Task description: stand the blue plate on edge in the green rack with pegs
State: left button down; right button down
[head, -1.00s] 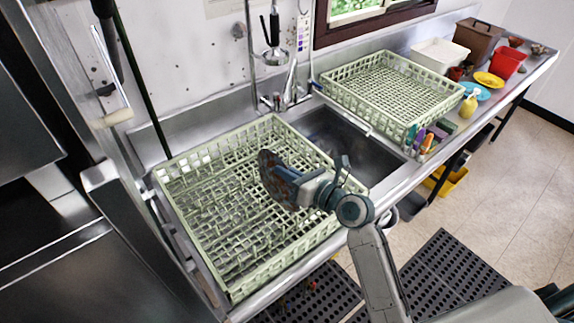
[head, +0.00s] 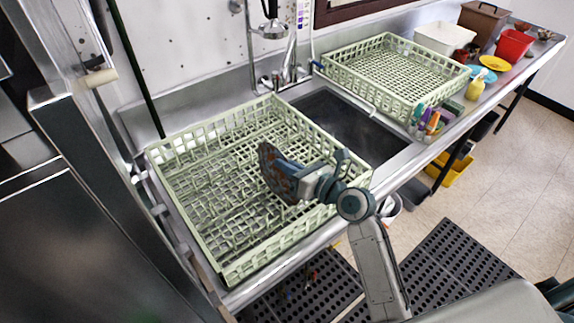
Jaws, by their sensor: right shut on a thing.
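My right gripper (head: 293,181) is shut on a round plate (head: 271,174). The plate is held tilted on edge, and its face looks dark with reddish-brown patches; I cannot tell clearly that it is blue. The green rack with pegs (head: 245,264) is the near pale-green one, with rows of thin upright pegs inside. The plate is over the right half of this rack, apparently above the pegs; the gap is hard to judge. A light-blue dish (head: 489,77) also lies on the far right counter. My left gripper is not in view.
A sink basin (head: 345,122) lies right of the pegged rack, with a faucet (head: 289,72) behind. Beyond is a second green rack (head: 352,85) with a flat grid. Bottles, a yellow plate (head: 495,63), a red container (head: 513,46) and bins crowd the far counter.

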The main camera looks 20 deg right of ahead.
jog(key=c, duration=1.5)
grip_release()
jog(key=shift+s+d, duration=0.1)
jog(key=shift+s, duration=0.05)
jog(key=shift+b+v, duration=0.9)
jog(key=shift+v, duration=4.4)
